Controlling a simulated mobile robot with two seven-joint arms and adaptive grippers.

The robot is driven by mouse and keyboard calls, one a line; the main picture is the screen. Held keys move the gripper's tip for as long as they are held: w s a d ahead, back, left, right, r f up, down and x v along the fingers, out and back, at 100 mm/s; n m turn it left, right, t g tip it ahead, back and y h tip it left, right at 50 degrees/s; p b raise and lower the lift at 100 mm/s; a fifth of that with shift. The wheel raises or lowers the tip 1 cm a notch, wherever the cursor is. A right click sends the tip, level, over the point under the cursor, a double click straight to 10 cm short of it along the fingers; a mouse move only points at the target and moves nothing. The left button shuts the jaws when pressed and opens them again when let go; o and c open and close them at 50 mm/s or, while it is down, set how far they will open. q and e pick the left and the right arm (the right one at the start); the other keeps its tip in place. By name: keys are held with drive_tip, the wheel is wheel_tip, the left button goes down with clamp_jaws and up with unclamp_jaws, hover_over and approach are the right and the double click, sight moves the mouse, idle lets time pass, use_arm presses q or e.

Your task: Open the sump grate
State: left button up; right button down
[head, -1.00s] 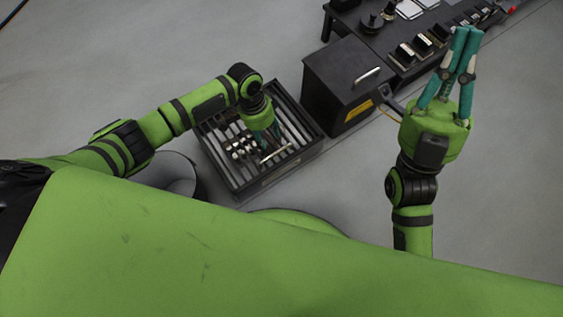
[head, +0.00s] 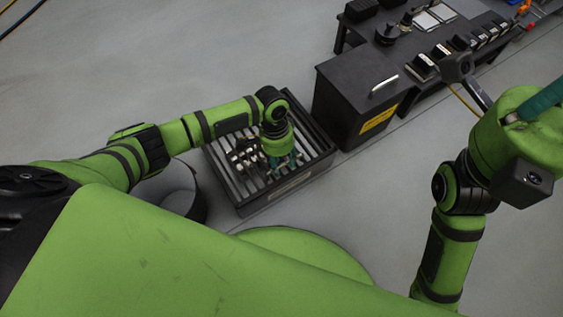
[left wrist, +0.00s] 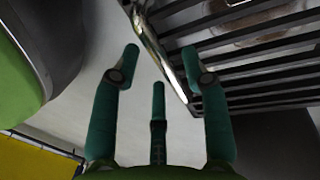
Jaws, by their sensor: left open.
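The sump grate (head: 247,184) is a set of dark parallel slats on top of a low dark box on the floor. In the left wrist view its slats (left wrist: 262,72) fill the upper right, and a shiny metal bar handle (left wrist: 153,43) runs along its edge. My left gripper (head: 283,163) is over the right part of the grate. Its teal fingers (left wrist: 160,55) are open, with the bar appearing between the fingertips; I cannot tell whether they touch it. My right gripper (head: 543,100) is at the right edge, mostly cut off.
A black cabinet (head: 345,108) with a silver handle and yellow label stands right behind the grate box. A dark bench (head: 405,50) with several small items is beyond it. A dark round bin (head: 181,188) stands left of the grate box.

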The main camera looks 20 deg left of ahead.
use_arm(q)
clamp_jaws()
